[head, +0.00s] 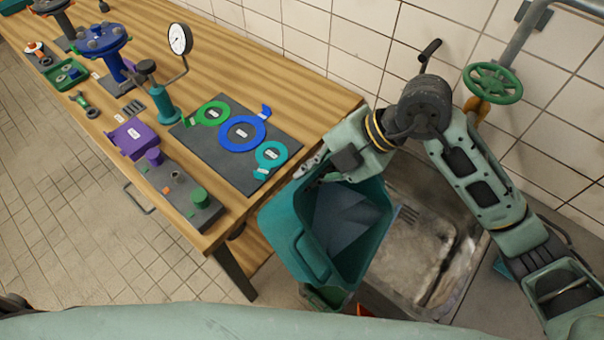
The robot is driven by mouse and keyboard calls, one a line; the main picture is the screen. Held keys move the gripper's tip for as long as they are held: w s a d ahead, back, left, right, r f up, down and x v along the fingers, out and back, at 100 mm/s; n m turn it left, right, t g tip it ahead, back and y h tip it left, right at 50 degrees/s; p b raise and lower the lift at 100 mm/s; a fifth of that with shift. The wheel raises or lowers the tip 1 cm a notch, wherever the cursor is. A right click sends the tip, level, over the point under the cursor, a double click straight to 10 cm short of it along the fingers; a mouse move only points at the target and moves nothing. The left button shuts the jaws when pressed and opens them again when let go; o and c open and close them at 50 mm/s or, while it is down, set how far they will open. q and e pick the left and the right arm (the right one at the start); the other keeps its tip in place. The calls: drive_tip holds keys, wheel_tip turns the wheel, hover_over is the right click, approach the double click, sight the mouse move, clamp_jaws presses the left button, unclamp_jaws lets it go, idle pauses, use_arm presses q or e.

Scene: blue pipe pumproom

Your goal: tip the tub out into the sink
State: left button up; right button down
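The teal tub (284,232) is at the centre of the head view, against the left side of the sink (425,255). It looks tilted, with its open mouth facing up and to the right. Bluish-grey surfaces show inside; I cannot tell whether they are contents or shaded walls. My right gripper (318,172) is at the tub's far rim, its fingers on either side of it, and looks shut on it. A pale green piece, probably my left gripper (325,297), shows under the tub's near end; its fingers are hidden.
A tiled wall, pipe and green handwheel (493,83) stand behind the sink. The floor left of the bench is clear.

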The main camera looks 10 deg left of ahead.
drive_tip(key=shift+d+r+y, duration=0.3)
drive_tip(key=shift+d, duration=0.1)
drive_tip(key=d+y+b, duration=0.1)
drive_tip(key=d+r+y+b, duration=0.1)
drive_tip(key=b, duration=0.1)
drive_tip(key=d+r+y+b, duration=0.1)
drive_tip(key=d+b, duration=0.1)
drive_tip(key=shift+s+d, duration=0.1)
drive_tip(key=shift+s, duration=0.1)
drive_tip(key=shift+d+y, duration=0.15)
drive_tip(key=shift+y, duration=0.15)
idle(0.8)
drive_tip(key=d+r+b, duration=0.1)
drive_tip(key=d+r+y+b, duration=0.1)
drive_tip(key=shift+s+d+y, duration=0.1)
drive_tip(key=shift+d+y, duration=0.2)
idle(0.5)
idle(0.8)
